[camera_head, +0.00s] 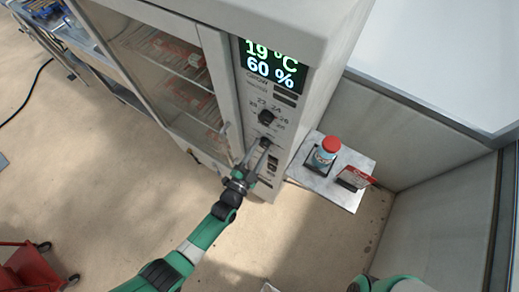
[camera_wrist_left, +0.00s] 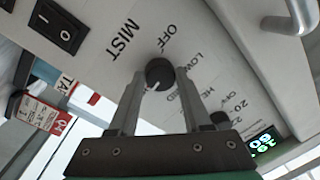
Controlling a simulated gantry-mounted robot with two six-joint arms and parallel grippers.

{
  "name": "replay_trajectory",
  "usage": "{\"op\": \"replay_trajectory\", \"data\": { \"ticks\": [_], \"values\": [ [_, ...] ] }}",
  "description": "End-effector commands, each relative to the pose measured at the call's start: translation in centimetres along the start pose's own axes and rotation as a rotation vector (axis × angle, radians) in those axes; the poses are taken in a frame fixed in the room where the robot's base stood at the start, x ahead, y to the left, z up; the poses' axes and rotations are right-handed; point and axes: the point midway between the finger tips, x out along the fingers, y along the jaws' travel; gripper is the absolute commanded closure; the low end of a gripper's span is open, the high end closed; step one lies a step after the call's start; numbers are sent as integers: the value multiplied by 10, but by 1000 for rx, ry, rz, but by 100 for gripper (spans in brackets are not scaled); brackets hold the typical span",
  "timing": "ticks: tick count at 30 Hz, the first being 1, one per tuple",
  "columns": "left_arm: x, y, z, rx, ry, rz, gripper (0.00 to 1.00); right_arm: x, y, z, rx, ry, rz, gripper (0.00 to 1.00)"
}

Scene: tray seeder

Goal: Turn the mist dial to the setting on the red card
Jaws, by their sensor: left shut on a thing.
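The mist dial (camera_wrist_left: 158,72) is a small dark round knob on the white cabinet front, below a larger dial. In the left wrist view it has the word MIST on one side, with OFF and LOW printed beside it. My left gripper (camera_head: 262,149) reaches the panel, and its two fingers (camera_wrist_left: 158,82) are shut on the dial from both sides. Which label the dial points to cannot be told. The red card (camera_head: 355,178) stands on a small side shelf; its writing is too small to read. My right gripper is out of view.
The upper dial (camera_head: 267,117) and a lit display (camera_head: 271,65) reading 19 °C and 60 % are above. A rocker switch (camera_wrist_left: 58,27) is beside MIST. A door handle (camera_wrist_left: 292,20) is close to the panel.

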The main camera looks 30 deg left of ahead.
Motion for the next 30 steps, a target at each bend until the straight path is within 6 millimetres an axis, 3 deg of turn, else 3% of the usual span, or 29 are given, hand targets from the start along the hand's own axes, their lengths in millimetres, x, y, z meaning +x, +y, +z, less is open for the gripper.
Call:
{"op": "replay_trajectory", "data": {
  "ticks": [7, 8, 12, 23, 30],
  "values": [
    [0, -1, -1, 1, 2, -2, 100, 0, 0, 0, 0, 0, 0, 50],
    [0, -1, -1, 0, 2, -2, 48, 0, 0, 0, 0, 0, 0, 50],
    [0, 0, -1, 0, 1, -1, 22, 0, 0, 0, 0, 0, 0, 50],
    [-4, 0, 0, 0, 0, 0, 21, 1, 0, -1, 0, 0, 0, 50],
    [-50, -1, -1, -1, -2, 3, 21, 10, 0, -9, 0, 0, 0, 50]
  ]
}}
